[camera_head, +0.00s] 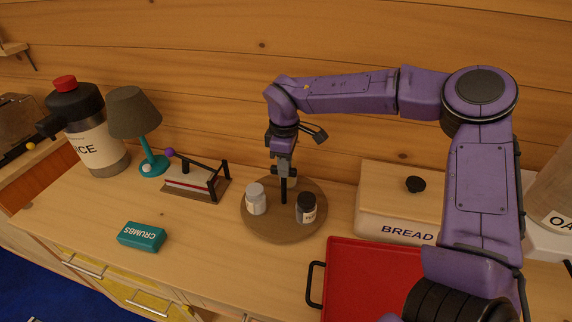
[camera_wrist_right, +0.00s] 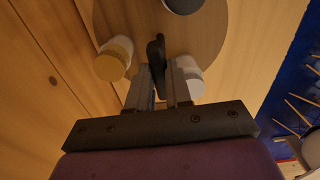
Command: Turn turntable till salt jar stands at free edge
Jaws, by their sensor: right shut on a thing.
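The round wooden turntable (camera_head: 275,231) stands on the counter with a black upright handle (camera_head: 284,189) on it. My right gripper (camera_head: 284,174) reaches down from the back and is shut on the handle; in the right wrist view the handle (camera_wrist_right: 156,50) rises at the fingers. A pale grey jar (camera_head: 257,203) stands at the front left of the turntable and a dark jar with a pale label (camera_head: 306,212) at the front right. The right wrist view also shows a jar with a yellowish lid (camera_wrist_right: 116,55). I cannot read which jar is salt. My left gripper is out of view.
A red tray (camera_head: 370,270) with a black handle lies right of the turntable, before a bread box (camera_head: 385,226). A teal crumbs box (camera_head: 142,237), a slicer-like stand (camera_head: 195,187), a teal lamp (camera_head: 134,112) and a big jar (camera_head: 97,145) stand left.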

